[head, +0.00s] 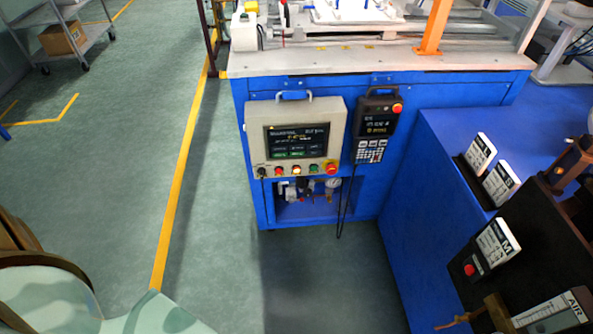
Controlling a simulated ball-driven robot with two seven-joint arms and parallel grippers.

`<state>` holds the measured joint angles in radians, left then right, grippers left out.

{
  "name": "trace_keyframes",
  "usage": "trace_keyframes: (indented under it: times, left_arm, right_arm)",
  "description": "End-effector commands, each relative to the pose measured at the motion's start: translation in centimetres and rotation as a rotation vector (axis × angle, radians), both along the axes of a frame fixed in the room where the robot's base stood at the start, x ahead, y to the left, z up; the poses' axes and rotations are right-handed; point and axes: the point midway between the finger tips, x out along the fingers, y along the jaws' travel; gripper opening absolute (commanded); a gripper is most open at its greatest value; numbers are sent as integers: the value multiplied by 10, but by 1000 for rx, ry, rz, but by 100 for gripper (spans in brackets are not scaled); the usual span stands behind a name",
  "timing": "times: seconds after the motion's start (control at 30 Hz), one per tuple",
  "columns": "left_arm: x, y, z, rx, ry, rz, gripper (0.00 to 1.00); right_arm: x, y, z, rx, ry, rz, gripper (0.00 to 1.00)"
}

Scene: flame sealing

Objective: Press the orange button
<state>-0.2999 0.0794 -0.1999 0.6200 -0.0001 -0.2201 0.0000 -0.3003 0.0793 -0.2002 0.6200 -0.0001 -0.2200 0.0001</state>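A beige control panel (335,118) with a dark screen hangs on the front of the blue machine. Along its lower edge is a row of controls. The small orange-yellow button (297,170) sits in the middle of that row, between a small red button (281,171) and a green button (313,169). A larger red mushroom button (331,168) is at the right end, and a black knob (262,172) is at the left end. Nothing covers the orange button. I see neither of my grippers in the head view.
A black handheld pendant (380,117) with an orange-red button hangs right of the panel, its cable dangling. A blue cabinet (400,230) juts forward on the right, carrying a black unit with white labels. The green floor (215,200) in front and left is clear.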

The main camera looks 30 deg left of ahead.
Motion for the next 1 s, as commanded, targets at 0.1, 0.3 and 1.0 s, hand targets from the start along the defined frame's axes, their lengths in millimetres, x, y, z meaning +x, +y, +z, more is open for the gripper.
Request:
trace_keyframes:
  times: [0.1,0.3,1.0]
  left_arm:
    - [0,0,0,0,0,0,55]
    - [0,0,0,0,0,0,27]
    - [0,0,0,0,0,0,0]
  right_arm:
    - [0,0,0,0,0,0,0]
    - [0,0,0,0,0,0,0]
    - [0,0,0,-1,0,0,0]
